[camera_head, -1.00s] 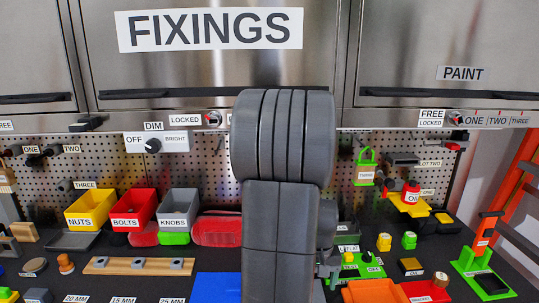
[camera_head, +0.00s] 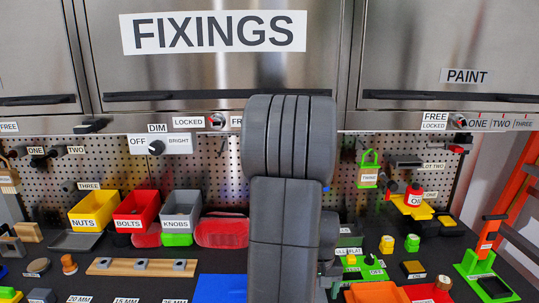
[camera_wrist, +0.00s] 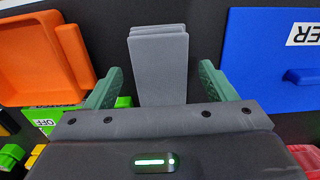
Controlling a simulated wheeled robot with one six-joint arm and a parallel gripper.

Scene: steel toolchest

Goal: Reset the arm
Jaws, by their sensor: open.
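My arm (camera_head: 287,200) rises in front of the workbench in the head view, large and grey, and covers the middle of the bench. My gripper (camera_wrist: 161,66) shows in the wrist view with its two green fingers spread apart. A grey stack of flat plates (camera_wrist: 160,75) appears between the fingers, with a gap on both sides, so nothing is gripped. In the head view the gripper is mostly hidden behind my arm.
The orange tray (camera_wrist: 40,55) lies left of the gripper and the blue panel (camera_wrist: 265,60) right of it. Yellow (camera_head: 95,210), red (camera_head: 137,210) and grey bins (camera_head: 182,210) stand left of my arm. A green lock (camera_head: 369,169) hangs on the pegboard. Steel cabinets (camera_head: 215,75) are above.

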